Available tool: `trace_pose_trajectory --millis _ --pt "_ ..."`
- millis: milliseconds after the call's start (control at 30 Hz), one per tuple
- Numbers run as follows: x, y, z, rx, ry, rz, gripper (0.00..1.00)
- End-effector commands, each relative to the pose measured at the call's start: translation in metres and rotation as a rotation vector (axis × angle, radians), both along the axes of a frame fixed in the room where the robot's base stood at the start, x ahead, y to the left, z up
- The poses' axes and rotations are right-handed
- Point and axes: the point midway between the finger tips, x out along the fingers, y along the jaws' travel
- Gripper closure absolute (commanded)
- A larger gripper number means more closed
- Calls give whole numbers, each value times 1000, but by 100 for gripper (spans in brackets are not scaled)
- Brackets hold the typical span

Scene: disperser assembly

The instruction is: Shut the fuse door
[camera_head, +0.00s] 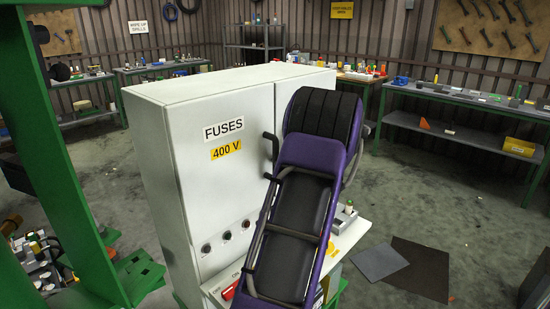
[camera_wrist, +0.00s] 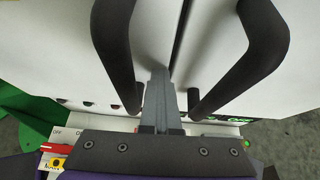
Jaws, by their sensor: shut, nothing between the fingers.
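The fuse door (camera_head: 224,185) is the white left door of the cabinet, marked FUSES and 400 V, with its dark bar handle (camera_head: 270,146) at its right edge. It looks shut or nearly so; I cannot tell whether it is fully flush. In the wrist view, the fuse door (camera_wrist: 50,45) is at left with its black handle (camera_wrist: 116,50). My gripper (camera_wrist: 158,72) has its grey fingers together and empty. They reach between the two door handles, close to the dark seam; I cannot tell whether they touch the door. My arm hides the gripper in the head view.
The right door (camera_wrist: 288,80) has its own black handle (camera_wrist: 262,60) beside my fingers. Below the doors is a ledge with a red switch lever (camera_head: 230,290). A green post (camera_head: 65,150) stands left. Dark mats (camera_head: 420,268) lie on the floor at right.

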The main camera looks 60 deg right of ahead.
Motion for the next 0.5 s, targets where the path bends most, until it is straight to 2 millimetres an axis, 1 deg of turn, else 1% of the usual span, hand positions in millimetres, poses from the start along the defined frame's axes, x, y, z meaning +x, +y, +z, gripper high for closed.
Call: trace_pose_trajectory --millis 33,267,367,467,500 --pt "9 0 5 -6 -12 5 100" --pt "10 0 7 -8 -14 6 100" --pt "3 2 12 -10 -14 6 100" --pt "-11 6 19 -10 -12 5 100" --pt "-20 8 24 -11 -10 3 100"
